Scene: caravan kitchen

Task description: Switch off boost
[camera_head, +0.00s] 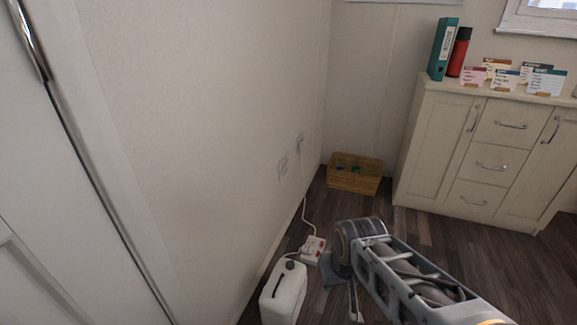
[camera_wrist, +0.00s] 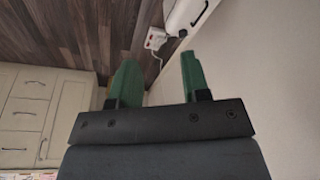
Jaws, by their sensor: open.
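No label reading boost can be made out in either view. A white power strip with red switches (camera_head: 313,250) lies on the floor by that wall, with a white cable running up to the farther plate. It also shows in the wrist view (camera_wrist: 156,38). My gripper (camera_wrist: 157,68) has its green fingers apart, with nothing between them. In the head view my arm partly hides it, right of the strip.
A white jerrycan (camera_head: 284,293) stands on the floor near the strip. A cream cabinet (camera_head: 487,151) at right holds a green binder (camera_head: 442,49), a red bottle (camera_head: 459,52) and several cards. Dark floor between is clear.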

